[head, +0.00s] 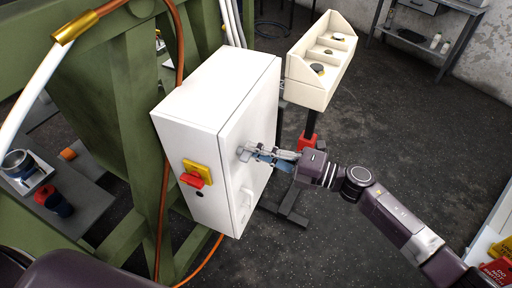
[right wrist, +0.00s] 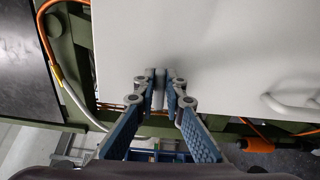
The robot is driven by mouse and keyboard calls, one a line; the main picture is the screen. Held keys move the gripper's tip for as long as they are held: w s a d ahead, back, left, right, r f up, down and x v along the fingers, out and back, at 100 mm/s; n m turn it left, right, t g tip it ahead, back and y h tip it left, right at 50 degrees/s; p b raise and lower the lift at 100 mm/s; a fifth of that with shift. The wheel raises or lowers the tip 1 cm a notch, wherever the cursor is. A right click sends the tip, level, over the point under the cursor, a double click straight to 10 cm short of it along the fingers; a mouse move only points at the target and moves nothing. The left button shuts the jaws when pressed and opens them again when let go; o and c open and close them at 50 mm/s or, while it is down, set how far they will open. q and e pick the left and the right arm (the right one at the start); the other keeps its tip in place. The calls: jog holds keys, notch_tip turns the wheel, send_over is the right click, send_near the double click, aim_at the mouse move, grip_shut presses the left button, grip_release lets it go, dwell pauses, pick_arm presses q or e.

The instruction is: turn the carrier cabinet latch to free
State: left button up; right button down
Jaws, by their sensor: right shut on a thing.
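The white carrier cabinet (head: 218,130) is fixed to a green frame, with its door facing right in the head view; the door (right wrist: 215,60) fills the upper part of the right wrist view. A small grey latch (head: 244,154) sits on the door. My right gripper (head: 264,155) reaches it from the right. In the right wrist view the fingertips (right wrist: 159,78) are shut on the grey latch (right wrist: 159,92), which is mostly hidden between them, so its exact angle cannot be told. My left gripper is in neither view.
A white door handle (head: 246,203) sits below the latch. A red and yellow switch (head: 196,174) is on the cabinet's side. A cream bin stand (head: 322,62) stands behind my right arm. Orange cable (head: 166,200) runs beside the cabinet. Dark floor at right is mostly free.

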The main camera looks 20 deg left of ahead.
jog(key=shift+m, duration=0.5)
jog(key=c, duration=2)
grip_release()
jog(key=d, duration=0.4)
jog(key=s+d, duration=0.1)
jog(key=d, duration=0.6)
jog(key=shift+s+d, duration=0.3)
jog(key=shift+d, duration=0.1)
